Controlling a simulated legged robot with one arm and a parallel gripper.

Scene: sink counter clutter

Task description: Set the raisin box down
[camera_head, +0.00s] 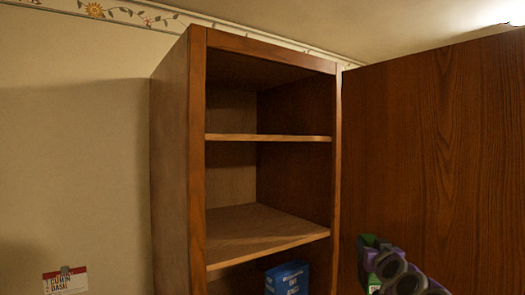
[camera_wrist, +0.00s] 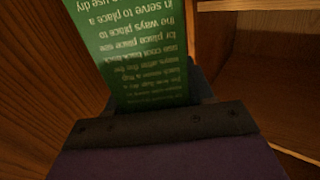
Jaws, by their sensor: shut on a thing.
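The raisin box is a green printed carton (camera_wrist: 135,50), held in my gripper (camera_wrist: 165,112) and filling the upper middle of the wrist view. Its small text appears upside down there. In the head view a green part of the box (camera_head: 369,241) shows at the lower right, beside the purple and grey gripper (camera_head: 376,264). The gripper is shut on the box. It is in front of the open door, to the right of the cabinet opening. The box's lower end is hidden by the gripper in the wrist view.
A tall wooden cabinet (camera_head: 197,160) stands open, with bare upper and middle shelves (camera_head: 262,229). A blue box (camera_head: 287,278) sits in the lower compartment. The open door (camera_head: 435,150) fills the right side. A small label card (camera_head: 65,281) is at lower left.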

